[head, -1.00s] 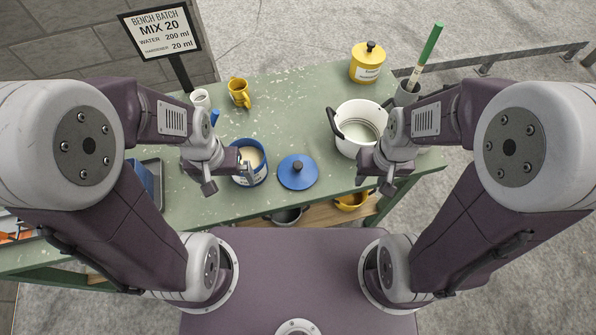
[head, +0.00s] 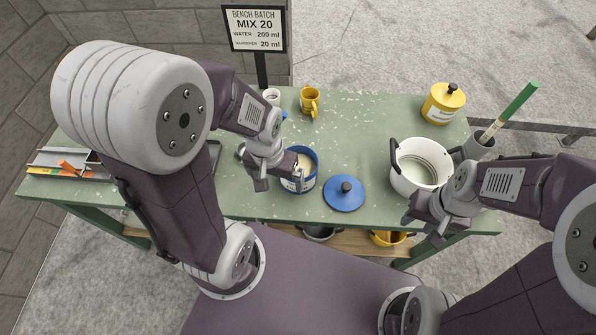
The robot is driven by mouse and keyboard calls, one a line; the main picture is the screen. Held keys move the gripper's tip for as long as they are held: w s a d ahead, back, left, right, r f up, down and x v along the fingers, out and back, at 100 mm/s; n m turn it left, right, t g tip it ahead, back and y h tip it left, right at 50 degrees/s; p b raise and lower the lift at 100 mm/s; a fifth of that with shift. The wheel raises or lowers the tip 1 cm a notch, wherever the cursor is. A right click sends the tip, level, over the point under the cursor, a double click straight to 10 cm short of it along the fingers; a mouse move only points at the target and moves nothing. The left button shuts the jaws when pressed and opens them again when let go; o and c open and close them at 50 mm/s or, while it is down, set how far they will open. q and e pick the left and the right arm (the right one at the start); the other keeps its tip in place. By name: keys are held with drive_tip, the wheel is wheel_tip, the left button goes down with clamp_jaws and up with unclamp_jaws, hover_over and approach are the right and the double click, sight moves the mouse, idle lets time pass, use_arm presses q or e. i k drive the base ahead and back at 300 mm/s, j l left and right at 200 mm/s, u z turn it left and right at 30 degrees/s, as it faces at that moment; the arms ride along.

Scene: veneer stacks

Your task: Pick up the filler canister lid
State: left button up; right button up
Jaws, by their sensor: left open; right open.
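A round blue lid (head: 345,198) with a black knob lies flat on the green bench near its front edge. The blue canister (head: 311,183) stands uncovered to its left, with cream-coloured filler inside. My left gripper (head: 280,179) is open and empty at the left side of the canister, partly in front of it; I cannot tell whether they touch. My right gripper (head: 424,229) is open and empty near the bench's front edge, right of the lid and in front of the white pot (head: 408,185). Both grippers are apart from the lid.
A yellow lidded canister (head: 440,106) stands at the back right. A grey container (head: 481,147) holds a green-handled tool. A yellow mug (head: 310,101), a white mug (head: 271,96) and a sign (head: 256,30) are at the back. The bench (head: 350,128) is clear behind the lid.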

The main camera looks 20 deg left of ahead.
sight(345, 192)
drive_tip(key=i+l+u, duration=0.1)
drive_tip(key=u, duration=0.25)
drive_tip(key=l+u, duration=0.2)
drive_tip(key=u, duration=0.15)
drive_tip(key=i+l+u, duration=0.1)
drive_tip(key=u, duration=0.25)
drive_tip(key=l, duration=0.1)
